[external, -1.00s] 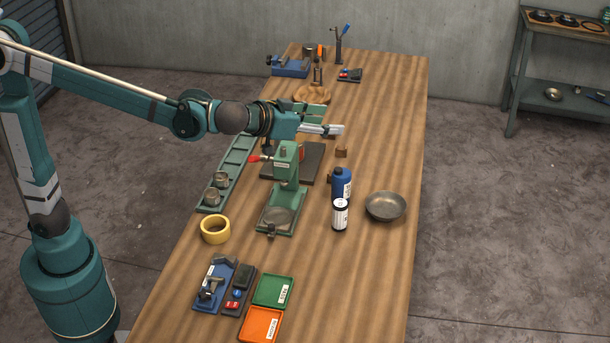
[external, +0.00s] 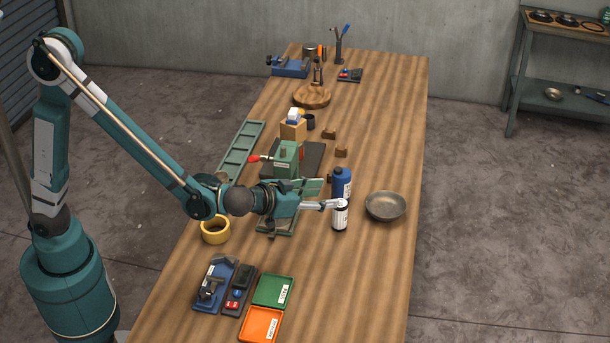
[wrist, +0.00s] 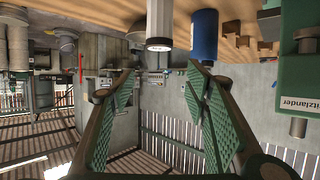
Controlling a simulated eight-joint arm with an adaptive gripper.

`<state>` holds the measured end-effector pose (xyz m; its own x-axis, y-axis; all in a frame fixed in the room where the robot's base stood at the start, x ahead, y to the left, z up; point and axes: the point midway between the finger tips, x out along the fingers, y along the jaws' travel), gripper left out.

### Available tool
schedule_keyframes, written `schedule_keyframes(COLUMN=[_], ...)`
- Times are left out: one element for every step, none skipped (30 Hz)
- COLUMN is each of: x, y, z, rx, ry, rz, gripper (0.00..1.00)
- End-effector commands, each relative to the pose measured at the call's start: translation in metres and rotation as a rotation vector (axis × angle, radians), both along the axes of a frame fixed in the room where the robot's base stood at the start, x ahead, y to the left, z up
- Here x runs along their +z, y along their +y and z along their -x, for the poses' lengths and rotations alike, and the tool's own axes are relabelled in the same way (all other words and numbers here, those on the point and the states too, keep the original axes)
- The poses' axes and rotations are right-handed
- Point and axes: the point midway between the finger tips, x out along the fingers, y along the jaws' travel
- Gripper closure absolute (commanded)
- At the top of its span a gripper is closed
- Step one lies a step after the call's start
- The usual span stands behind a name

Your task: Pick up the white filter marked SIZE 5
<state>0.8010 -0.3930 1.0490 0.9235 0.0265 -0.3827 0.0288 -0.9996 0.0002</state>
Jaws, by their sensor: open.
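In the wrist view the white filter (wrist: 159,22) hangs from the top of the upside-down picture, between the two fingers sideways. My gripper (external: 331,204) is level with the filter's upper part, and the fingertips overlap it in the external view. In the wrist view my gripper (wrist: 162,76) has its green padded fingers spread apart with nothing between the pads. I cannot tell whether a fingertip touches the filter.
A blue bottle (external: 341,180) stands close behind the filter, near the right finger in the wrist view (wrist: 203,36). A metal bowl (external: 385,206) sits to the right. A green press (external: 286,158) stands behind my gripper. The bench in front of the filter is clear.

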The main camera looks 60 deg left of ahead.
Motion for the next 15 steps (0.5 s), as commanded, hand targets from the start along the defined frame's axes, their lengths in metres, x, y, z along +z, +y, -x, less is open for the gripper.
schedule_keyframes(x=[-0.013, -0.02, -0.029, -0.036, -0.041, -0.048, -0.053, -0.057, -0.062, -0.065, -0.068, -0.071, -0.072, -0.073, -0.074], y=[-0.001, -0.001, 0.0, -0.001, 0.0, 0.0, -0.001, 0.0, 0.0, 0.0, 0.0, 0.0, 0.0, 0.0, 0.0], z=[-0.001, -0.001, 0.0, -0.001, 0.0, 0.0, -0.001, 0.0, 0.0, -0.001, -0.001, 0.0, 0.0, 0.0, 0.0], rx=[0.0, 0.0, 0.0, 0.0, 0.0, 0.0, 0.0, 0.0, 0.0, 0.0, 0.0, 0.0, 0.0, 0.0, 0.0], ry=[0.0, 0.0, 0.0, 0.0, 0.0, 0.0, 0.0, 0.0, 0.0, 0.0, 0.0, 0.0, 0.0, 0.0, 0.0], rz=[0.0, 0.0, 0.0, 0.0, 0.0, 0.0, 0.0, 0.0, 0.0, 0.0, 0.0, 0.0, 0.0, 0.0, 0.0], gripper=[0.53, 0.53, 0.53, 0.53, 0.53, 0.53, 0.53, 0.53, 0.53, 0.53, 0.53, 0.53, 0.53, 0.53, 0.53])
